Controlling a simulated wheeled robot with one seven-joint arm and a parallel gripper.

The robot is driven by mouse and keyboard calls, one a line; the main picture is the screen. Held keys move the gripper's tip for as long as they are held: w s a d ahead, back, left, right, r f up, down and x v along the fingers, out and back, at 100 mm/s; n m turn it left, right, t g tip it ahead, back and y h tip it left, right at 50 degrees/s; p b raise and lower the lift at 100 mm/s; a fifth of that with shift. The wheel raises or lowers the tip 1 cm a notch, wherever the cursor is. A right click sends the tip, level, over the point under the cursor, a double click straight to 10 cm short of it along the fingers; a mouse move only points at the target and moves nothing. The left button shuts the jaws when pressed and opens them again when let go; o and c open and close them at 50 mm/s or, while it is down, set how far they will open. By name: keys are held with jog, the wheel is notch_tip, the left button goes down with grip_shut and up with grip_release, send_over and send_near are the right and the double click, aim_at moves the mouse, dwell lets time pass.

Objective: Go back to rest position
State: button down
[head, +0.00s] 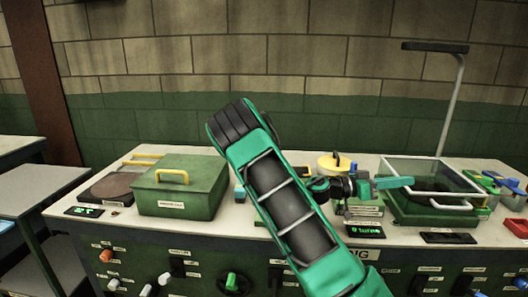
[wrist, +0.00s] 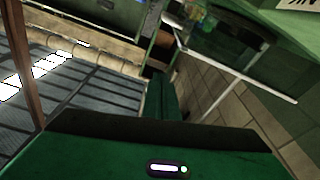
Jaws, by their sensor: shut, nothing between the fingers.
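My gripper (head: 400,182) is at the right end of my green arm in the head view. It is shut and empty, in front of or above the glass-lidded green box (head: 440,213); the gap between them cannot be judged. In the wrist view my green gripper finger (wrist: 165,100) shows near the middle, above the dark green gripper body at the bottom. My large arm link crosses the middle of the head view and hides part of the bench.
The pale bench (head: 120,222) holds a closed green box with a yellow handle (head: 180,195), a yellow-lidded pot (head: 333,165), a red tray (head: 516,227) and a tall lamp post (head: 452,95) at right. Knobs line its front. A grey table (head: 40,188) stands at left.

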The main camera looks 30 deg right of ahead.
jog(key=s+a+f+n+t+y, duration=0.4)
jog(key=s+a+f+y, duration=0.35)
jog(key=f+y, duration=0.3)
jog(key=s+a+r+n+t+y, duration=0.1)
jog(key=a+n+t+y, duration=0.1)
jog(key=a, duration=0.5)
jog(key=s+a+r+n+t+y, duration=0.2)
jog(key=a+n, duration=0.3)
jog(key=a, duration=0.1)
jog(key=s+a+r+n+t+y, duration=0.1)
jog(key=a+n+t+y, duration=0.1)
jog(key=a+n, duration=0.2)
jog(key=a, duration=0.3)
jog(key=shift+s+a+r, duration=0.15)
jog(key=shift+a, duration=0.15)
jog(key=shift+y, duration=0.25)
